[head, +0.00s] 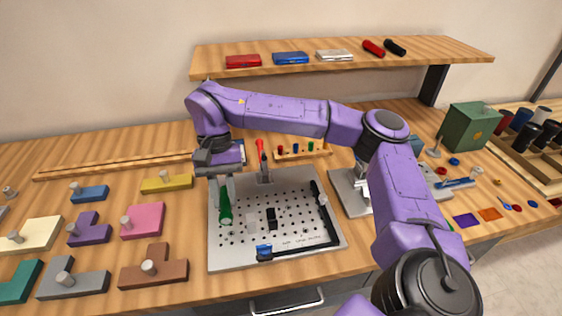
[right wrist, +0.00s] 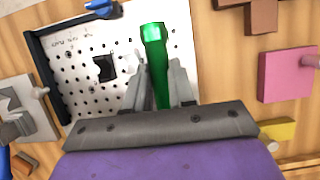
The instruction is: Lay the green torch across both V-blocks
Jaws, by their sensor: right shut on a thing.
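The green torch (head: 225,210) is held between the fingers of my right gripper (head: 222,192), over the left part of the perforated metal plate (head: 285,190). In the right wrist view the torch (right wrist: 156,60) lies between both fingers (right wrist: 158,90), its wide end pointing away from the wrist. I cannot tell whether it touches the plate. My left gripper is out of view.
Black rails (head: 323,215) edge the plate's right and front, with a blue part (head: 264,252) at the front. Knobbed shapes, such as a pink one (head: 143,220), lie left. A green box (head: 470,127) stands right.

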